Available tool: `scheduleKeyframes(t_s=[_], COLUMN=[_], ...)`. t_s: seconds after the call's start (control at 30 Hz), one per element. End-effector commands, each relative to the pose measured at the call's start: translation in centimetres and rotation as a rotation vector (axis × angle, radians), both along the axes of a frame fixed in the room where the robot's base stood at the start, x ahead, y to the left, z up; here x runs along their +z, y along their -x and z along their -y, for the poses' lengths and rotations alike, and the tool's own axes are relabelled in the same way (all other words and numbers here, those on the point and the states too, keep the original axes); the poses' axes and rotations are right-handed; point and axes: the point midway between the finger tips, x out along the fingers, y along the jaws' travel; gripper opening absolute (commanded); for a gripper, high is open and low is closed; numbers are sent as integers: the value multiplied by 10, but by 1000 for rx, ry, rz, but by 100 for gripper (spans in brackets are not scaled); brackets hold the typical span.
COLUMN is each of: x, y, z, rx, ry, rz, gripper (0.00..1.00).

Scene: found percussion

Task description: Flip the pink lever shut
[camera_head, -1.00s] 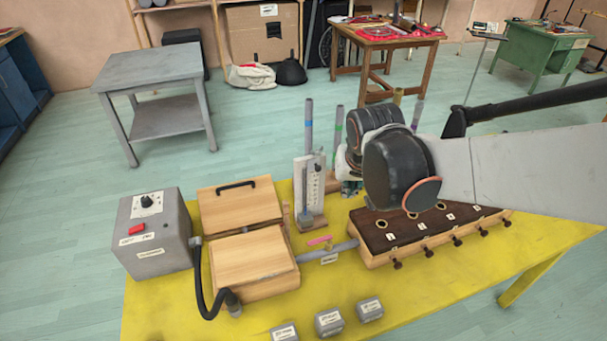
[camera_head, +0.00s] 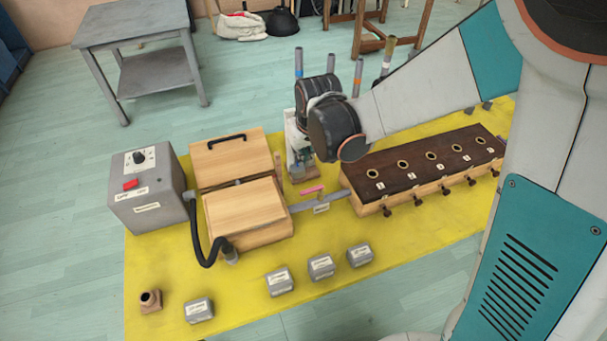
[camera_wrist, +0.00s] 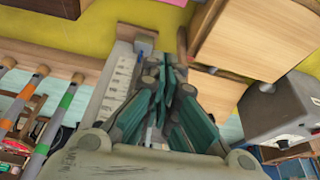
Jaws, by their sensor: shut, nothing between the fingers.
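The pink lever (camera_head: 312,189) sits on top of a grey pipe (camera_head: 336,203) that joins the wooden box to the dark-topped chest. In the head view it looks roughly in line with the pipe. A sliver of pink, likely the lever, shows at the top edge of the wrist view (camera_wrist: 177,3). My gripper (camera_wrist: 165,75) is shut and empty, with its green-grey fingers together. In the head view it is mostly hidden behind my wrist, by the upright gauge (camera_head: 292,135), behind and above the lever and apart from it.
The wooden box (camera_head: 245,212) with its raised lid stands left of the lever. The dark-topped chest (camera_head: 425,160) with several holes stands right. A grey control box (camera_head: 147,190) is farther left. Several small grey blocks (camera_head: 320,266) line the yellow table's (camera_head: 250,290) front; the space before the lever is clear.

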Motion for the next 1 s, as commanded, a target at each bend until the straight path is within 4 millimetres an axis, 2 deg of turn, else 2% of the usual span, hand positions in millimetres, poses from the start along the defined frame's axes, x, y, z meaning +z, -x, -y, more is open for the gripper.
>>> scheduleKeyframes(t_s=[0.27,0.6,0.83,1.0], x=[-9,-65,-97,-95], y=[-3,-21,-32,-12], z=[-1,-7,-10,-4], rx=[-2,-2,-2,-2], ry=[0,0,0,0], rz=[0,1,1,1], gripper=[0,0,0,0])
